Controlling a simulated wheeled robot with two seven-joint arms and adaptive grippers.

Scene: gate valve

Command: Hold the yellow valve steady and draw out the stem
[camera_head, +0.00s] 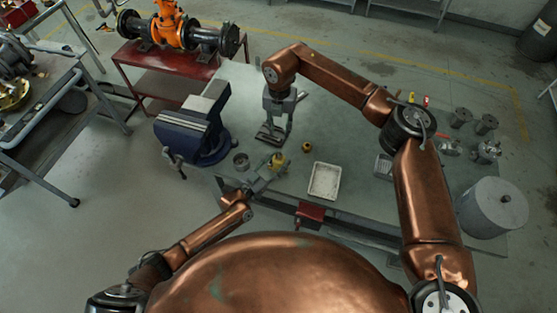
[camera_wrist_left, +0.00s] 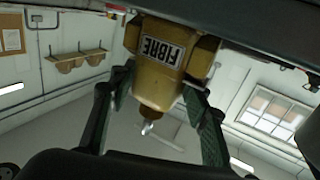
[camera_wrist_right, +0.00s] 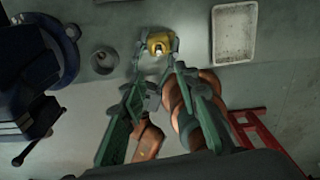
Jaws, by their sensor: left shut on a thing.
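The yellow valve (camera_head: 277,160) sits in my left gripper (camera_head: 268,173), above the table's near side. My right gripper (camera_head: 272,135) points down just beyond the valve. In the right wrist view my right gripper (camera_wrist_right: 160,85) has its fingers apart and nothing clearly between them. A yellow round part with a silver middle, seemingly the valve (camera_wrist_right: 158,43), is beyond the fingertips.
A blue vise (camera_head: 195,130) stands on the table at left, with a grey ring (camera_head: 240,161) beside it. A small yellow part (camera_head: 307,147) lies near a white tray (camera_head: 325,180). Grey metal parts and a large grey cylinder (camera_head: 492,207) stand at right.

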